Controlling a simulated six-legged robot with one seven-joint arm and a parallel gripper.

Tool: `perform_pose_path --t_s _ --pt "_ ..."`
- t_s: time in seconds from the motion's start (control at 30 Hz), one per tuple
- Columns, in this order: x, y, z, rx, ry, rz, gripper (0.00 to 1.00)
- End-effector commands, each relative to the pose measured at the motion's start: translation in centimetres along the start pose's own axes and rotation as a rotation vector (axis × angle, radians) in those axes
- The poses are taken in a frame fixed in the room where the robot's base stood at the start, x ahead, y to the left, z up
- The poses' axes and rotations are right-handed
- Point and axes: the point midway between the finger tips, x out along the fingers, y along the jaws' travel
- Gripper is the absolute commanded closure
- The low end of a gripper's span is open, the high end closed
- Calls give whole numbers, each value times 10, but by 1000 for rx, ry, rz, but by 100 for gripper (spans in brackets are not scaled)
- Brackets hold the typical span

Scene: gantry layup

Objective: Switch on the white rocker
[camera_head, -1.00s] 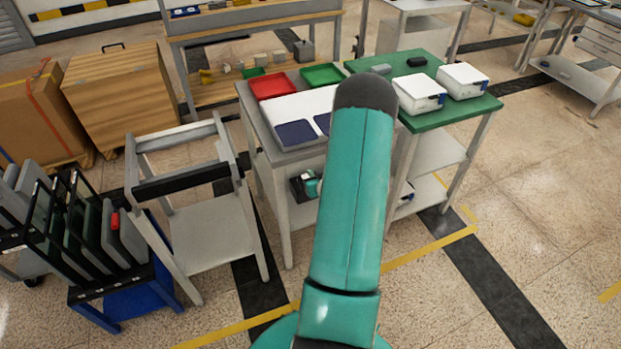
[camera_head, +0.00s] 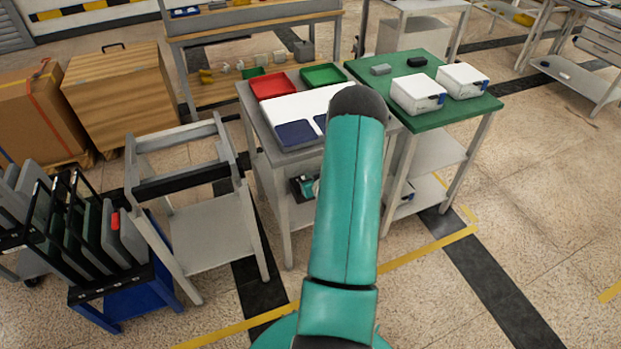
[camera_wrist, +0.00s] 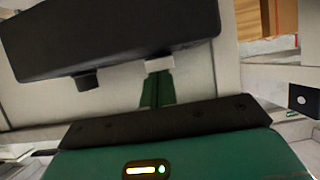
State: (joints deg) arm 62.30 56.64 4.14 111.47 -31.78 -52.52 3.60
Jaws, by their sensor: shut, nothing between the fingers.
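In the wrist view a dark box (camera_wrist: 110,30) fills the upper left, tilted in the picture. A small pale block (camera_wrist: 159,64), which looks like the white rocker, sits at its lower edge. A black knob (camera_wrist: 87,82) sticks out to its left. My gripper (camera_wrist: 157,80) is shut and empty, its narrow green fingers pointing at the pale block. Their tips are very close to it; I cannot tell whether they touch. Which way the rocker is tipped is not clear. In the head view my teal arm hides my gripper, and I cannot identify the rocker there.
A grey table with a red tray (camera_head: 272,86), a green tray (camera_head: 323,76) and a blue tray (camera_head: 295,134) stands ahead. A green-topped table (camera_head: 455,112) with white boxes (camera_head: 418,93) adjoins it right. A grey cart (camera_head: 215,232) stands left; floor at right is clear.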

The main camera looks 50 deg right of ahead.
Motion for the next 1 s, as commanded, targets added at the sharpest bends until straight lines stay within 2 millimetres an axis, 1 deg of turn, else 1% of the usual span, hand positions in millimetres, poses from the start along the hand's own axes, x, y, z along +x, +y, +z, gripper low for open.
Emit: perform_pose_path --t_s 0.2,0.6,1.0 --pt "0 0 1 2 -1 1 100" --pt "8 1 -11 2 0 1 100" --pt "9 0 -12 2 0 1 100"
